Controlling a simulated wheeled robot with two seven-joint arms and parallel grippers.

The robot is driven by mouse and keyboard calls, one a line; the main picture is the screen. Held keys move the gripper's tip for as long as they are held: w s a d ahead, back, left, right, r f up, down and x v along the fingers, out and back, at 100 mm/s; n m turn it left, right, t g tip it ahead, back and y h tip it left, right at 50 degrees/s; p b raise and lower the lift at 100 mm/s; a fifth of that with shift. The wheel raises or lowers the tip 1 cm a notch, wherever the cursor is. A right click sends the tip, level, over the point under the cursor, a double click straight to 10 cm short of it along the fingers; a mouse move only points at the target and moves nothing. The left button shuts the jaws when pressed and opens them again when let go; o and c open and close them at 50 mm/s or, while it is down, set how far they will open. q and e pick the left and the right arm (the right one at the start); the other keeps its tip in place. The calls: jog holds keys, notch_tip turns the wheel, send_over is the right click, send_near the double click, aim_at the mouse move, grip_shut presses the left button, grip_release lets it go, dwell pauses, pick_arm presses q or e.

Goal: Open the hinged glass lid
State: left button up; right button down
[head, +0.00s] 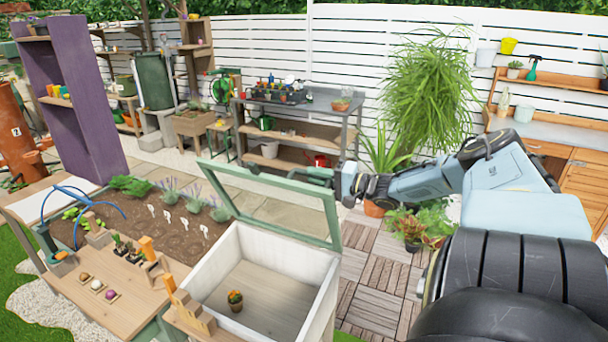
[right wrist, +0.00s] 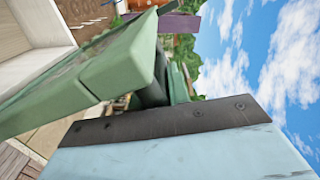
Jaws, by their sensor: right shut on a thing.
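The hinged glass lid (head: 270,180) has a green frame and stands raised, leaning steeply over the back of the white cold-frame box (head: 332,290). My right gripper (head: 333,179) is at the lid's upper right corner, shut on the frame's edge there. In the right wrist view the green lid frame (right wrist: 105,70) runs close in front of the gripper; the exact contact is partly hidden. The box's inside is open to view, with a small potted plant (head: 235,300) in it. My left gripper is not in view.
A planting bed (head: 150,222) with labels and seedlings lies left of the box, with a wooden work surface (head: 105,305) before it. Potted plants (head: 408,228) stand on wooden decking (head: 375,290) to the right. A workbench (head: 300,130) stands behind.

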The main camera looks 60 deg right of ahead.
jog(key=shift+w+d+r, duration=0.1)
jog(key=shift+d+r, duration=0.05)
jog(key=shift+d, duration=0.05)
dwell(0.3)
jog(key=c, duration=1.4)
grip_release()
jog(key=shift+o, duration=0.2)
jog(key=shift+s+p, duration=0.4)
jog(key=shift+s, duration=0.1)
jog(key=s+d+p, duration=0.2)
jog(key=s+p, duration=0.3)
jog(key=s, duration=0.7)
jog(key=shift+s, duration=0.2)
